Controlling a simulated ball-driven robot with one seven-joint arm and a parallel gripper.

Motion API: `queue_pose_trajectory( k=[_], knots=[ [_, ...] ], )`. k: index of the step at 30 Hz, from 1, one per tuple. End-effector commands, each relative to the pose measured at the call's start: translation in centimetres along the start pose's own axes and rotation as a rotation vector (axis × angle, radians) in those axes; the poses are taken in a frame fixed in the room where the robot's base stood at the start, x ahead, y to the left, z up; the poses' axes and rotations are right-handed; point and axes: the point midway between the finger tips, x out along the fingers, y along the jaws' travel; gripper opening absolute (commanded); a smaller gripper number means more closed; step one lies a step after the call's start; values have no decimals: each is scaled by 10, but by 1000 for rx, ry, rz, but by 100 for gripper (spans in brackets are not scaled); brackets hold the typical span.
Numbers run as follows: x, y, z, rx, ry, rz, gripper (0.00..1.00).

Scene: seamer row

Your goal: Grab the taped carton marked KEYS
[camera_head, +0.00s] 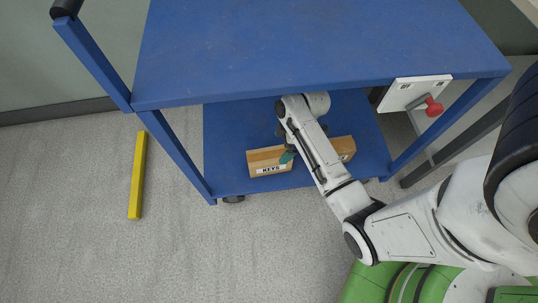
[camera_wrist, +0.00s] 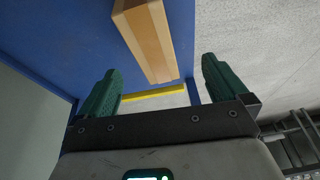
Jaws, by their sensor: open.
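The brown carton with the white KEYS label (camera_head: 268,161) sits on the lower shelf of the blue cart, left of my forearm. My gripper (camera_head: 286,154) is at its right end, mostly hidden by my arm; one green finger shows. In the wrist view my gripper (camera_wrist: 160,68) is open, its two green fingers apart and empty.
Another brown carton (camera_head: 344,148) sits right of my arm, partly hidden. The cart's upper shelf (camera_head: 300,45) overhangs the lower shelf (camera_head: 225,135). A panel with a red knob (camera_head: 433,106) is at right. A yellow bar (camera_head: 137,175) lies on the open floor at left.

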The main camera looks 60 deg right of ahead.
Motion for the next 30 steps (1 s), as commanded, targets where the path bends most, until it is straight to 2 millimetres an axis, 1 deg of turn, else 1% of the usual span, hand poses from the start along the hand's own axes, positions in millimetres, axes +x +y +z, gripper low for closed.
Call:
queue_pose_trajectory(
  k=[1, 3, 7, 12, 15, 23, 26, 30],
  knots=[
    [7, 7, 1, -23, 24, -1, 100],
    [11, 14, 2, -55, 49, 0, 100],
    [22, 18, 3, -85, 71, 0, 100],
    [49, 18, 1, -90, 71, 0, 100],
    [62, 18, 0, -89, 71, 0, 100],
    [76, 17, -1, -89, 70, 1, 100],
    [88, 15, -2, -90, 69, 1, 100],
    [110, 13, -4, -90, 70, 0, 100]
  ],
)
